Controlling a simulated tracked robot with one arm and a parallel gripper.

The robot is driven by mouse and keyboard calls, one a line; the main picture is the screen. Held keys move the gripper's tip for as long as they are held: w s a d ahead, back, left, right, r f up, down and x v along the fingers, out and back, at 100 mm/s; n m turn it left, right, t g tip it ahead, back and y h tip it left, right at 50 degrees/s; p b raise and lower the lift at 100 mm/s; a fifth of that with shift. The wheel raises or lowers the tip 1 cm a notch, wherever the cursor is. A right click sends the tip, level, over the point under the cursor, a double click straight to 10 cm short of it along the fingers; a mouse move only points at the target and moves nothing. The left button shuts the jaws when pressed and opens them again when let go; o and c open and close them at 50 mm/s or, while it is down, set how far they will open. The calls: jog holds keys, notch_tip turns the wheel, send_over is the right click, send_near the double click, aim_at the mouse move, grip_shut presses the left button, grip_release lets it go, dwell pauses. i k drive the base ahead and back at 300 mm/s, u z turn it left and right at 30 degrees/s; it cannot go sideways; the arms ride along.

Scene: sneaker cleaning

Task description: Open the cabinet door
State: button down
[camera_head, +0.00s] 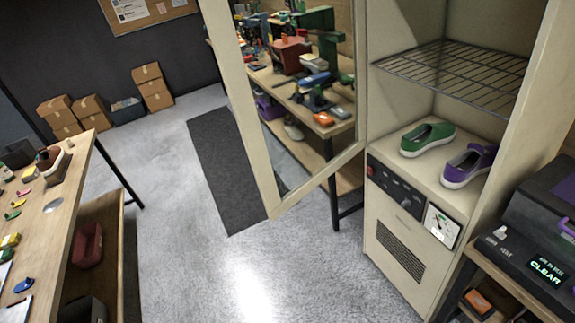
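The cabinet (408,235) is a tall cream unit at the right. Its door (243,115), a cream frame around a clear pane, stands wide open, swung out to the left from the cabinet's left side. The cabinet's inside is exposed: a wire shelf (455,72) above, and below it a green shoe (427,138) and a purple shoe (469,165) on the cabinet floor. A dark control panel (396,187) and a dial (441,224) sit on the front below the opening. My gripper is not in view.
A workbench (55,235) with small items stands at left. Another bench with tools (290,55) shows through the door pane. A dark machine reading "CLEAR" (546,267) is at lower right. Cardboard boxes (88,108) stand at the back. The grey floor (210,250) between is clear, with a dark mat (225,160).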

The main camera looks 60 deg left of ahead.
aim_at(217, 18)
jog(key=z, duration=0.05)
jog(key=i, duration=1)
jog(key=u, duration=0.85)
